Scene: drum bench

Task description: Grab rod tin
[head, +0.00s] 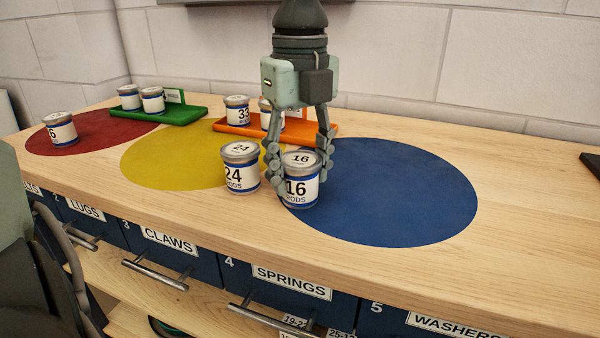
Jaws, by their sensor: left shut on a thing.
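A small tin with a grey lid and the label "16 RODS" (301,190) is at the left edge of the blue disc. My left gripper (299,164) comes down from above, shut on this tin, with one finger on each side. The tin is upright and at or very near the bench top. A second rod tin, "24 RODS" (240,177), stands upright just to its left, close to the gripper's left finger, on the right edge of the yellow disc (165,165). My right gripper is not in view.
An orange tray (228,127) with tins, one marked 33 (237,109), stands behind the gripper. A green tray (185,117) holds two tins. Another tin (61,130) stands on the red disc (100,125). The blue disc (410,195) is clear to the right. Labelled drawers (290,285) line the front.

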